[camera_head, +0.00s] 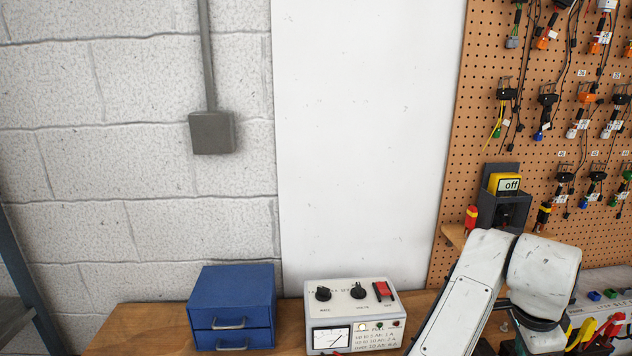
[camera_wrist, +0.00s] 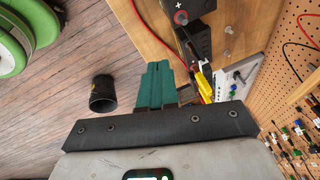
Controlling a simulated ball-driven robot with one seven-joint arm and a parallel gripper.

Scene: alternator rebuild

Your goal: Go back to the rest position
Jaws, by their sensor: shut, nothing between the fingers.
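My gripper (camera_wrist: 156,68) shows in the wrist view, with its teal fingers together and nothing held between them. The fingers reach out over the edge of the wooden bench, with the wood floor beside them. In the head view my white arm links (camera_head: 465,300) rise at the lower right over the bench. My gripper cannot be made out in the head view.
A blue drawer box (camera_head: 233,305) and a white meter unit (camera_head: 352,318) stand on the bench (camera_head: 150,328). A pegboard (camera_head: 470,100) with cables is at the right. A black bin (camera_wrist: 103,95) stands on the floor. Yellow-handled pliers (camera_wrist: 204,85) lie near the fingers.

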